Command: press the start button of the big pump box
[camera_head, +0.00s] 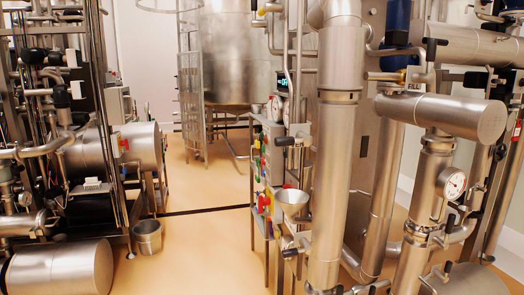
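I cannot make out for sure which thing is the big pump box or its start button. A small grey box (118,105) is mounted on the left pipe skid. Just below it, a small unit with a red and a green spot (122,144) sits by a steel cylinder; the spots are too small to tell whether they are buttons. A dark unit with a small lit display (282,82) stands at the top of the narrow rack in the middle. My gripper is not in view.
Steel pipes (335,180) with a round gauge (454,184) fill the right side. A steel funnel (292,203) is on the rack. A bucket (148,238) stands on the floor by the left skid. Tan floor (195,250) is free between them, back to a large tank (228,55).

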